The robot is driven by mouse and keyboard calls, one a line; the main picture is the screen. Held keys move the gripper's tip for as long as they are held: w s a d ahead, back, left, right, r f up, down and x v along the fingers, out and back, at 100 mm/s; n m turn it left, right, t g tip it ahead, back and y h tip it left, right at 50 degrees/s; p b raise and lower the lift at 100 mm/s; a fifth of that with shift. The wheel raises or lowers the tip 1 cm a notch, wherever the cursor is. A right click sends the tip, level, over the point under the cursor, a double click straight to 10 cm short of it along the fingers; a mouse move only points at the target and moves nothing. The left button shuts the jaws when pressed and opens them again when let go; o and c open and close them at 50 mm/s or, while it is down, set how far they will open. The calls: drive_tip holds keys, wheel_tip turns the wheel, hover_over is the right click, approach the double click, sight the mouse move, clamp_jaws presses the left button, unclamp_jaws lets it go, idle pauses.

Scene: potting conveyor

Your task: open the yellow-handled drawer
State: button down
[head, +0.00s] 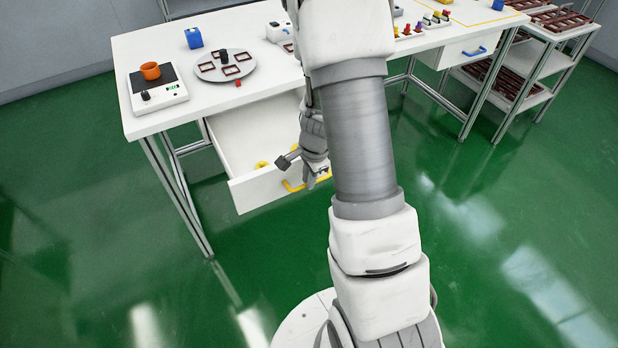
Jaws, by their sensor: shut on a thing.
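The white drawer (258,193) stands pulled well out from under the left part of the white table. Its yellow handle (291,186) is on the front panel, and my gripper covers part of it. My gripper (311,181) reaches down to the handle from above and is shut on it. My arm hides the right end of the drawer. A yellow item (262,165) shows inside the drawer, partly hidden by the front panel.
On the table (150,45) are a scale with an orange pot (150,71), a grey round plate (212,74) and a blue block (194,38). A rack with brown trays (557,20) stands far right. The green floor in front is clear.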

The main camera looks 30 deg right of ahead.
drive_tip(key=c, duration=0.9)
unclamp_jaws()
drive_tip(key=s+r+p, duration=0.1)
drive_tip(key=r+p, duration=0.1)
drive_tip(key=r, duration=0.3)
drive_tip(key=s+r+p, duration=0.1)
drive_tip(key=r+p, duration=0.1)
drive_tip(key=r, duration=0.4)
drive_tip(key=s+r+p, duration=0.1)
drive_tip(key=r+p, duration=0.1)
drive_tip(key=r, duration=0.4)
drive_tip(key=shift+s+d+r, duration=0.1)
drive_tip(key=s+a+r+n+t+p, duration=0.1)
drive_tip(key=s+a+r+n, duration=0.3)
drive_tip(key=r, duration=0.3)
drive_tip(key=s+a+r+n+t, duration=0.1)
drive_tip(key=s+a+r+n, duration=0.2)
drive_tip(key=s+r+n, duration=0.3)
drive_tip(key=s+a+r+n+t+p, duration=0.1)
drive_tip(key=s+a+r+n, duration=0.3)
drive_tip(key=r+n, duration=0.3)
drive_tip(key=shift+s+a+r+p, duration=0.3)
drive_tip(key=shift+s+r, duration=0.2)
drive_tip(key=shift+r, duration=0.05)
